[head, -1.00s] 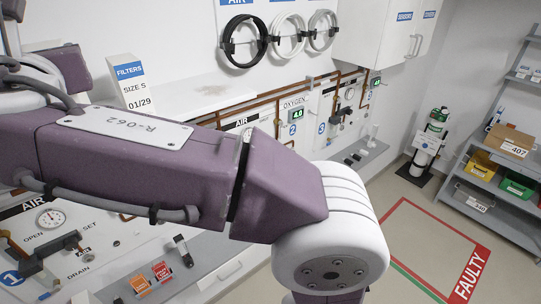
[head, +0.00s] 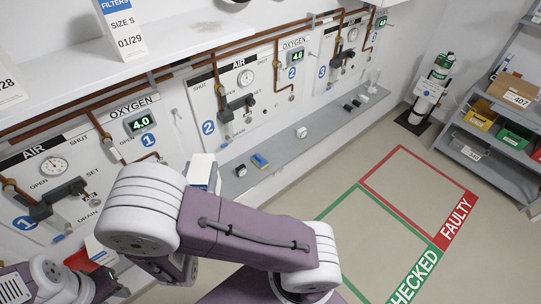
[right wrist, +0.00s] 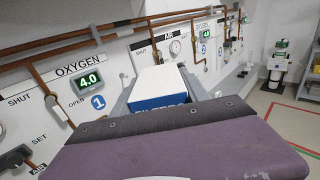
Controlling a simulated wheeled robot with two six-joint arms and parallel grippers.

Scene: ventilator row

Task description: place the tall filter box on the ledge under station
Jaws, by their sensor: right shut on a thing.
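The tall filter box (head: 203,170), white with a blue band, stands out past my right wrist in the head view, in front of the wall near station 1. Its white top and blue "FILTERS" band show in the right wrist view (right wrist: 160,88). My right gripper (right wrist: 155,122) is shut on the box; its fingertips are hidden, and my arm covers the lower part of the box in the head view. The grey ledge (head: 315,142) runs along the wall under the stations. I cannot tell whether the box touches it.
A white shelf (head: 60,60) above holds other filter boxes, one marked 01/29 (head: 125,30). On the ledge lie a blue-and-yellow item (head: 260,160), a white round item (head: 241,171) and small dark items. Copper pipes (head: 200,68) and valve panels line the wall.

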